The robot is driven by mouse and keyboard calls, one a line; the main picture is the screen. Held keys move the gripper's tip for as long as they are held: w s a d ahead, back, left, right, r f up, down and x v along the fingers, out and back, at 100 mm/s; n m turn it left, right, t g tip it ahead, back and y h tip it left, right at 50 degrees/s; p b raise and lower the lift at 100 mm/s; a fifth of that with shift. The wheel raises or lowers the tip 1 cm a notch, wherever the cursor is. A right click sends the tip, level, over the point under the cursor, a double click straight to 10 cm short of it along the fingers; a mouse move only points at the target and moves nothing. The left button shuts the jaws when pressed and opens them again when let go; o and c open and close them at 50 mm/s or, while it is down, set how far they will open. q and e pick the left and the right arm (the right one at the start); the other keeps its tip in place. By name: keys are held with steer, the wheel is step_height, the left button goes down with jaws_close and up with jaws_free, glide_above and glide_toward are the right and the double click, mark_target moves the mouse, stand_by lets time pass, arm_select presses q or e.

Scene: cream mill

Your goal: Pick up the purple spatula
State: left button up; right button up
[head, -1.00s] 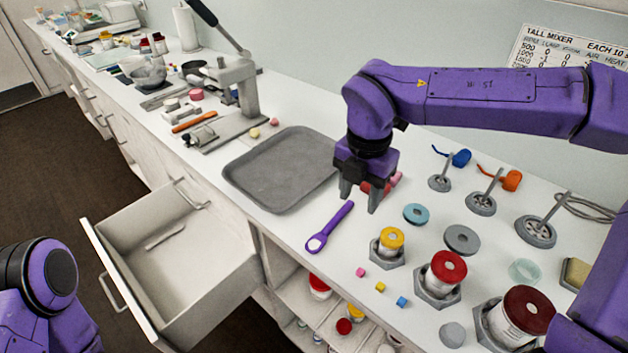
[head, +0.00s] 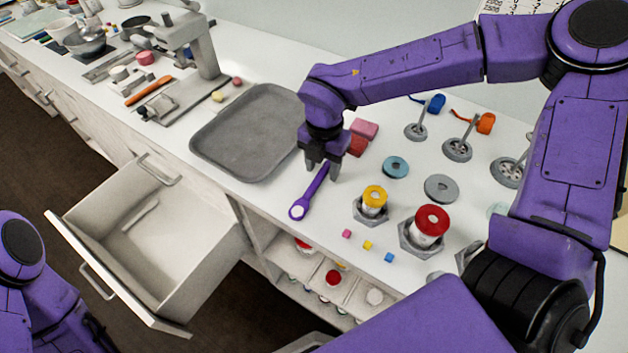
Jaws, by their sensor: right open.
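The purple spatula (head: 309,195) lies on the white counter, just right of the grey tray. Its rounded end, with a pale middle, points toward the counter's front edge. Its handle runs back under my right gripper. My right gripper (head: 322,172) points down with its jaws open, over the handle's far end. The fingers hide part of that end, and I cannot tell whether they touch the counter. My left arm shows at the lower left, but its gripper is out of view.
The grey tray (head: 248,135) lies left of the spatula. Pink and red blocks (head: 364,128) sit behind my right gripper. A yellow-lidded jar (head: 373,200) and a red-lidded jar (head: 430,224) stand to the right. An open drawer (head: 150,240) juts out at the front left.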

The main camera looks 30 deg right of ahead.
jaws_close()
